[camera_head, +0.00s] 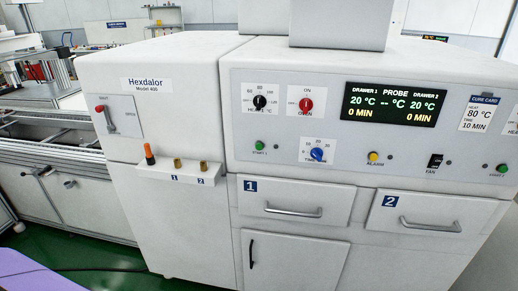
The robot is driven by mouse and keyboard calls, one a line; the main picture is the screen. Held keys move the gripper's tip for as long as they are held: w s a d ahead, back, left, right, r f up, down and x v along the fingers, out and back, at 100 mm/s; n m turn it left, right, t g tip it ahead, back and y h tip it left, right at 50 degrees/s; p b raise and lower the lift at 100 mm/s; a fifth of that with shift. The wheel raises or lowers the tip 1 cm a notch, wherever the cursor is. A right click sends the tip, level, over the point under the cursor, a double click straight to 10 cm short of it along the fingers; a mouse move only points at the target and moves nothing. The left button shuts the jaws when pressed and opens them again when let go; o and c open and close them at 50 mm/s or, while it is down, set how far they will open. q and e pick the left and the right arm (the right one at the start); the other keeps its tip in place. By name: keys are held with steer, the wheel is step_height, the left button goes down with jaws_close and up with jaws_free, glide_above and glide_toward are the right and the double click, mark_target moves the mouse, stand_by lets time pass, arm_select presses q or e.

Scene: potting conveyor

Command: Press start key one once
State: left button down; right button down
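The start key one is a small round green button (259,145) on the grey front panel of the white oven cabinet. It sits low on the left of the panel, above drawer 1 (295,200), with a label under it that seems to read START 1. A small dark dot is just right of it. Nothing covers the key, and I cannot tell whether it is pressed. Neither of my grippers is in view.
The display (393,104) shows 20 °C and 0 MIN for both drawers. A red knob (306,105), blue dial (317,154), yellow alarm button (373,156) and second green button (502,168) share the panel. A small shelf (178,171) protrudes at left. A conveyor (50,145) stands farther left.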

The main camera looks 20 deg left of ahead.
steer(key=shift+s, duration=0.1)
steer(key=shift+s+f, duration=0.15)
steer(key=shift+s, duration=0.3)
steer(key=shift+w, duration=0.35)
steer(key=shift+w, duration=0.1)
